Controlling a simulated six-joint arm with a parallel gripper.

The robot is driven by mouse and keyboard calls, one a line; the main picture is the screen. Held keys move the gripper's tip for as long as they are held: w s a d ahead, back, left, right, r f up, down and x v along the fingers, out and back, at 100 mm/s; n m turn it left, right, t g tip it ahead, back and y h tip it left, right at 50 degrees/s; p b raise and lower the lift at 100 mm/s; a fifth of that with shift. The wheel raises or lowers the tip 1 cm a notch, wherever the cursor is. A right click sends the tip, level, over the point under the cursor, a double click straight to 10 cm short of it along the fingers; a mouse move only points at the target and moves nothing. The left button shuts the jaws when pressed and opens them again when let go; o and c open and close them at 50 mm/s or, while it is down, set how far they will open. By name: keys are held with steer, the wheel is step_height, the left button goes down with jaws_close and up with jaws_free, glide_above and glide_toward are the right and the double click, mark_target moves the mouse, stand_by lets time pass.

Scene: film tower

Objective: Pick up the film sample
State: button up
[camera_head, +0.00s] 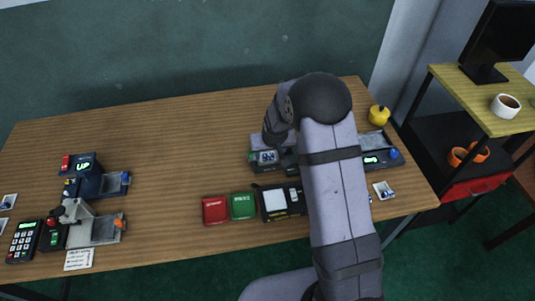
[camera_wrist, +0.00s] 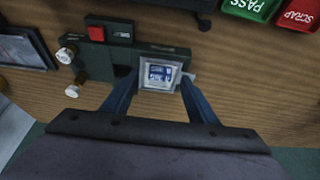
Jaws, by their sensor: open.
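The film sample (camera_wrist: 158,73) is a small square with a pale border and a blue-and-white middle. It sits on a dark device (camera_wrist: 122,56) that has a red button and round knobs at its left. My gripper (camera_wrist: 160,79) is open, with one blue finger on each side of the sample in the wrist view. I cannot tell whether the fingers touch it. In the head view the sample (camera_head: 268,157) shows small on the device, just below my gripper (camera_head: 270,141). My arm hides part of the devices there.
A red SCRAP tray (camera_head: 215,210) and a green PASS tray (camera_head: 242,206) lie in front of the device. A black-and-white unit (camera_head: 281,200) stands to their right. Other devices (camera_head: 92,180) and a keypad (camera_head: 24,241) are at the left. The table middle is clear.

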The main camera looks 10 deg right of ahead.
steer(key=shift+x, duration=1.25)
steer(key=shift+w, duration=0.1)
steer(key=c, duration=1.1)
